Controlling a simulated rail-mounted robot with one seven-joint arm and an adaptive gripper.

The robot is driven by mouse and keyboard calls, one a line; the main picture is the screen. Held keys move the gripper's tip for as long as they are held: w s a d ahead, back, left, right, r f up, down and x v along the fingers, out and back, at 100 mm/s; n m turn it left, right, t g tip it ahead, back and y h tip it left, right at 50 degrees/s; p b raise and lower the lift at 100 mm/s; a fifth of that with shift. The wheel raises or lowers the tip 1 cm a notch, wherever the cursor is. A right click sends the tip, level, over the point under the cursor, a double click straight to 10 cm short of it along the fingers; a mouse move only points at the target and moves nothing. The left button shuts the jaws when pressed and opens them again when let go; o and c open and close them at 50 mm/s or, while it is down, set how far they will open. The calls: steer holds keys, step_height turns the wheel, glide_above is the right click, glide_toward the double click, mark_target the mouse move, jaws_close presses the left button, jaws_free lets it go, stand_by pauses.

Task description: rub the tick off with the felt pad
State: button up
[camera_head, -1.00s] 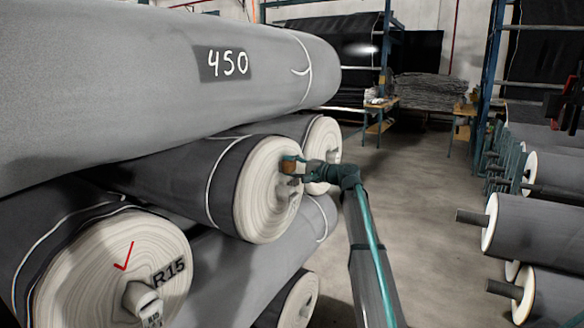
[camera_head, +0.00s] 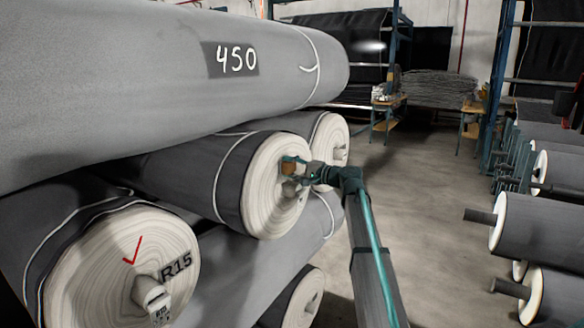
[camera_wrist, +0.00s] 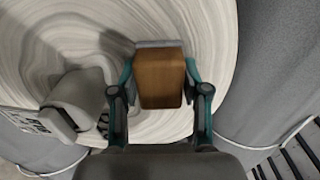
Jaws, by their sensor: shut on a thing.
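My gripper (camera_wrist: 160,88) is shut on the felt pad's wooden block (camera_wrist: 160,80), with its grey felt (camera_wrist: 158,44) on the far side. In the head view the block (camera_head: 289,168) is at the pale end face of the middle roll (camera_head: 262,205). I cannot tell whether the felt touches the face. No tick shows on the visible part of this face; the part behind the pad is hidden. A red tick (camera_head: 132,250) is on the end of the lower left roll (camera_head: 95,265), marked R15.
The middle roll's core stub (camera_wrist: 75,105) sticks out left of my gripper, with a tag (camera_wrist: 25,120). A large roll marked 450 (camera_head: 150,70) lies above. More rolls (camera_head: 540,230) are racked at right. The aisle floor (camera_head: 420,200) is clear.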

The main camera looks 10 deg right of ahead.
mark_target(292, 154)
steer(key=shift+w+d+r+p, duration=0.1)
steer(key=shift+r+p, duration=0.4)
steer(key=shift+r, duration=0.75)
steer(key=shift+w+d+r, duration=0.1)
steer(key=shift+w+d, duration=0.8)
steer(key=shift+w, duration=0.3)
steer(key=shift+w+d+b, duration=0.6)
steer(key=shift+w+d, duration=0.4)
steer(key=shift+w, duration=0.1)
steer(key=shift+s+d, duration=0.15)
steer(key=v, duration=0.2)
steer(key=shift+s+d, duration=0.15)
steer(key=shift+d, duration=0.05)
